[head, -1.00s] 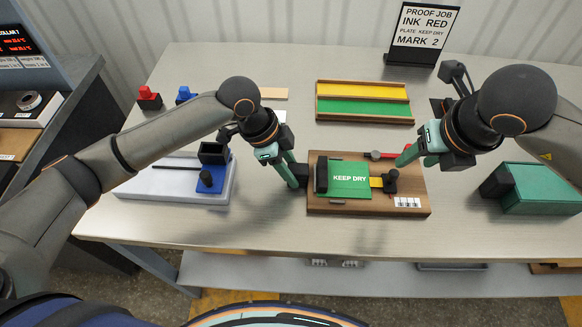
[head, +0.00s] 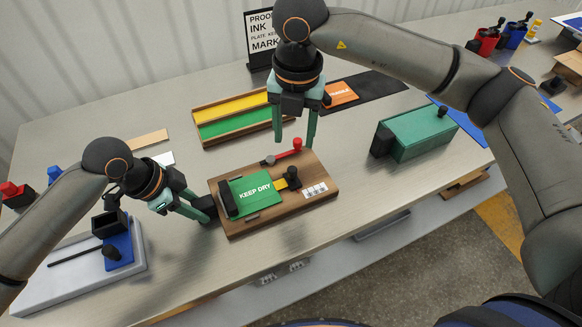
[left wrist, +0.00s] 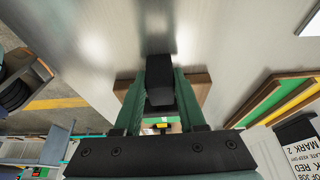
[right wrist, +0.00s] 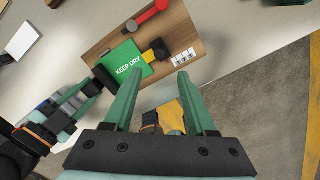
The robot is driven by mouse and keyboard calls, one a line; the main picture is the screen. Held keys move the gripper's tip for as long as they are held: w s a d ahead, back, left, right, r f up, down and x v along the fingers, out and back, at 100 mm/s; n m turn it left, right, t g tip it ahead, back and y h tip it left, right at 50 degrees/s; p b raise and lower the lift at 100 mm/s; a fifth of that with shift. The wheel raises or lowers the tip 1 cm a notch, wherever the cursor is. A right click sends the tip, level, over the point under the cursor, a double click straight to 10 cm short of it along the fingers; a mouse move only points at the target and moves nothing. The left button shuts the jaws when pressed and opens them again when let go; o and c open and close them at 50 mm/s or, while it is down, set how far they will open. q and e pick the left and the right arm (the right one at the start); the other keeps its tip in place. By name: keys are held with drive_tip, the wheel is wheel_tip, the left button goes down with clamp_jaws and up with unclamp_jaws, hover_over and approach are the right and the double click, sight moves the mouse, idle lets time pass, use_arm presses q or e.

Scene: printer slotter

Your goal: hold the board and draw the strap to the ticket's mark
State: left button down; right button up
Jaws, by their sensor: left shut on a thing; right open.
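The brown wooden board (head: 240,224) lies on the table with a green KEEP DRY plate (head: 262,200) on it. A yellow strap (head: 281,184) runs from the plate's right side to a black knob block (head: 292,176). A white scale with dark marks (head: 315,189) sits at the board's right end. A red-ended lever (head: 297,146) lies along the far edge. My left gripper (head: 204,209) is shut on the black handle (left wrist: 160,84) at the board's left end. My right gripper (head: 294,140) is open and empty above the board's far side; its fingers (right wrist: 155,92) are spread apart.
The ticket (head: 260,35) behind reads INK and MARK, partly hidden by my right arm. A tray with yellow and green plates (head: 210,140) stands behind the board. A green box (head: 415,135) is at right, a white base with a blue block (head: 75,285) at left.

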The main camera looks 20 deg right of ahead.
sight(292, 169)
drive_tip(key=shift+m+g, duration=0.3)
drive_tip(key=shift+m, duration=0.5)
drive_tip(key=f, duration=1.1)
drive_tip(key=shift+w+f, duration=0.25)
drive_tip(key=shift+w, duration=0.05)
drive_tip(key=shift+a, duration=0.1)
drive_tip(key=shift+c, duration=0.4)
clamp_jaws()
